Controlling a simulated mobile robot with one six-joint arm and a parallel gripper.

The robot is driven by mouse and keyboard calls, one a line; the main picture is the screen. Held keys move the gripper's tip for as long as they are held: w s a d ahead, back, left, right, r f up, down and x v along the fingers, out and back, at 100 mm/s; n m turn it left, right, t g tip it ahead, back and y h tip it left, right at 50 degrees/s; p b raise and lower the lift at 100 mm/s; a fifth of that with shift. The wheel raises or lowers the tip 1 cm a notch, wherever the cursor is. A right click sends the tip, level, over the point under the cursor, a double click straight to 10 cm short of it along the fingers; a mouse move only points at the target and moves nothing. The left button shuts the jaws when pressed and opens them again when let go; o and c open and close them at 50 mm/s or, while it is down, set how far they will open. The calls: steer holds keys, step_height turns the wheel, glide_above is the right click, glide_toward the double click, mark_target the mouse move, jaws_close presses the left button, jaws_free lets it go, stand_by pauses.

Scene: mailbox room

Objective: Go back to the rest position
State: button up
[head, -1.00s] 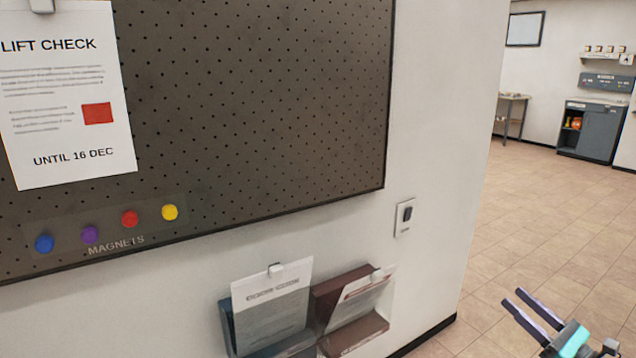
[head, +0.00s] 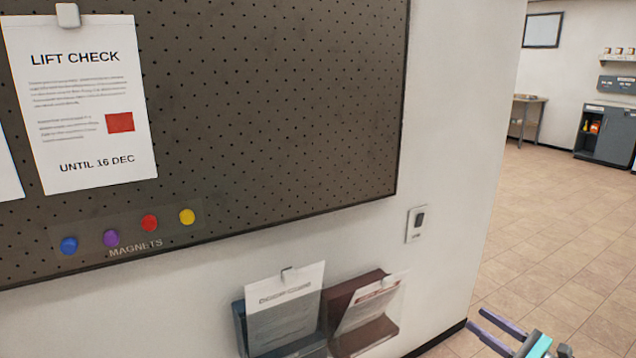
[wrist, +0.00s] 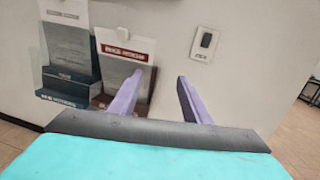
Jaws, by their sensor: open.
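My gripper (head: 487,328) shows at the lower right of the head view, its two purple fingers apart with nothing between them. In the wrist view the fingers of my gripper (wrist: 157,95) point at the white wall, with a gap between them. They are in front of the wall between the brown leaflet holder (wrist: 106,100) and the light switch (wrist: 204,42). The fingers appear clear of both, though the left finger overlaps the brown holder's edge in the picture.
A dark pegboard (head: 290,90) holds a LIFT CHECK notice (head: 85,105) and several coloured magnets. Below hang a blue holder (head: 240,325) and a brown holder (head: 340,300) with papers. Open tiled floor (head: 560,230) lies right of the wall's corner, with a grey cabinet (head: 612,140) far back.

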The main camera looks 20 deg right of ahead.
steer(key=w+a+f+n+g+y+p, duration=0.25)
steer(key=a+f+n+g, duration=0.2)
steer(key=a+f, duration=0.55)
steer(key=w+a+f+n+g+y+p, duration=0.1)
steer(key=w+a+f+n+g+p, duration=0.35)
steer(key=a, duration=0.95)
steer(key=s+a+f+n+g+h+p, duration=0.25)
steer(key=s+a+f+n+g, duration=0.4)
steer(key=a+f, duration=0.4)
steer(key=s+a+f+n+g+h+p, duration=0.2)
steer(key=s+a+n+g+h+p, duration=0.2)
steer(key=s+n, duration=0.3)
steer(key=s+a+f+n+g+h+p, duration=0.2)
steer(key=s+n, duration=0.6)
steer(key=s, duration=0.4)
steer(key=shift+a+f+g+h+p, duration=0.15)
steer(key=shift+a+g+h+p, duration=0.8)
steer(key=shift+p, duration=0.4)
steer(key=shift+s, duration=0.1)
